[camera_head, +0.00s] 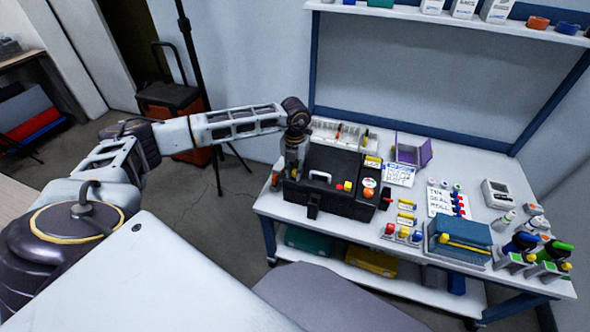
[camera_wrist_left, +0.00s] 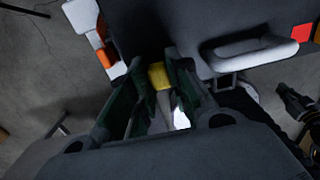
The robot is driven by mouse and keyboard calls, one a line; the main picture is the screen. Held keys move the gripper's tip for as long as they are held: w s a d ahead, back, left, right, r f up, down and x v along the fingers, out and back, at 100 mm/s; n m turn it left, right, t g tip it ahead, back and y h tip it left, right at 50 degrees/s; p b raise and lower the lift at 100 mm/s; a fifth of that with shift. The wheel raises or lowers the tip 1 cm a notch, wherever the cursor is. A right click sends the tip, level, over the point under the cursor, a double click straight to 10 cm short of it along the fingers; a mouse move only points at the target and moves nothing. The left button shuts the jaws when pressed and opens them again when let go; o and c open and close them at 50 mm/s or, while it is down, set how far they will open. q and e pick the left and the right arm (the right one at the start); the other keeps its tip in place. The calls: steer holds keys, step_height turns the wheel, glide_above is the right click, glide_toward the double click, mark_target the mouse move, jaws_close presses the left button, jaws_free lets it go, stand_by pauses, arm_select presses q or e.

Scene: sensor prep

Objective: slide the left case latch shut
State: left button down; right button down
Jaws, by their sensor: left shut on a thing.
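The black case (camera_head: 333,163) stands at the left end of the white table, lid down, with a pale handle on top. My left gripper (camera_head: 295,166) points down at the case's left side. In the left wrist view my left gripper (camera_wrist_left: 157,84) is shut on a small yellow-topped piece, which I take for the left case latch (camera_wrist_left: 158,76). The fingers hide part of it, so I cannot tell how far it has slid. The case lid (camera_wrist_left: 225,22) and its handle (camera_wrist_left: 255,50) lie beside the fingers. My right gripper is in neither view.
A purple open box (camera_head: 412,153) and a white tray of small parts (camera_head: 343,136) stand behind the case. Blue and yellow pieces, a blue box (camera_head: 459,240) and several bottles fill the table's right. An orange object (camera_head: 276,178) sits near the left edge.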

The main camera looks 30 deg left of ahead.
arm_select(q)
steer(key=shift+w+d, duration=0.1)
steer(key=shift+d, duration=0.55)
steer(key=shift+w+d, duration=0.1)
steer(key=shift+d, duration=0.05)
steer(key=c, duration=1.3)
jaws_free()
steer(key=shift+d, duration=0.1)
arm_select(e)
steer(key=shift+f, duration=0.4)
